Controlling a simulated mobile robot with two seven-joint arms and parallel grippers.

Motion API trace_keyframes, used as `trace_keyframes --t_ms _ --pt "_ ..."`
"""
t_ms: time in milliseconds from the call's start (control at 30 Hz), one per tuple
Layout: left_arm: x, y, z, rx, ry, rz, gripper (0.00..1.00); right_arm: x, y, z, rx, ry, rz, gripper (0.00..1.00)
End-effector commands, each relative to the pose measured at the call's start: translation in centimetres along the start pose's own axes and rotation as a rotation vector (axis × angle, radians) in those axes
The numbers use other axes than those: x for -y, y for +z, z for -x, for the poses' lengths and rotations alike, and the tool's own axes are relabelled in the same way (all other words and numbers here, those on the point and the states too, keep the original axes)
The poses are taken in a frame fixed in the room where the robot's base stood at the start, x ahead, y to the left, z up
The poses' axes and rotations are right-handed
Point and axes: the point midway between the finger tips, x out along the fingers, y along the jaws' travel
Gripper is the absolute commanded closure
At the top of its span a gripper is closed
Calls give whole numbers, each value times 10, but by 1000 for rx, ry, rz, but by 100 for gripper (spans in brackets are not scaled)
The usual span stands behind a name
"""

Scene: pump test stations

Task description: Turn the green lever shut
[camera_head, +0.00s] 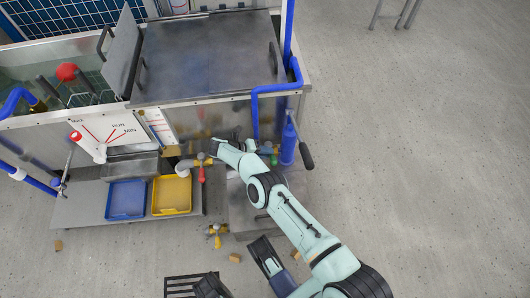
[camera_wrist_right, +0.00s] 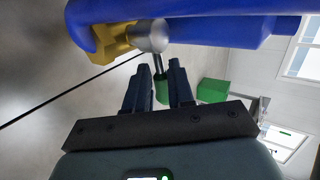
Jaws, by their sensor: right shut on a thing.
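The green lever (camera_wrist_right: 162,90) shows in the right wrist view, between the fingers of my right gripper (camera_wrist_right: 160,88). It hangs from a round grey metal piece on a yellow valve body (camera_wrist_right: 110,42), beside a thick blue pipe (camera_wrist_right: 205,32). The fingers are shut on the lever and cover part of it. In the head view my right gripper (camera_head: 267,150) is at the front right of the station, by a small green part (camera_head: 274,159). The lever's turn angle is hard to judge.
A blue bottle-shaped part (camera_head: 288,146) and an upright blue pipe (camera_head: 255,115) stand close to the gripper. A red-handled valve (camera_head: 201,173), a yellow tray (camera_head: 171,195) and a blue tray (camera_head: 126,199) are to its left. The floor at right is clear.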

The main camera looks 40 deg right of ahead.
Motion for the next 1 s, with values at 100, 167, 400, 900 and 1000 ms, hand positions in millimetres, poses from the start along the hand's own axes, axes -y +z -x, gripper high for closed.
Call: trace_keyframes --t_ms 100,167,400,900,1000 --pt "0 0 0 0 0 0 100 0 1 -1 -6 -1 -8 100" --pt "0 0 0 0 0 0 100 0 1 -1 -9 -1 -10 100" --pt "0 0 0 0 0 0 100 1 1 -1 -12 -1 -13 100" --pt "0 0 0 0 0 0 100 1 1 -1 -12 -1 -12 52" --pt "0 0 0 0 0 0 100 1 1 0 -13 0 -12 52"
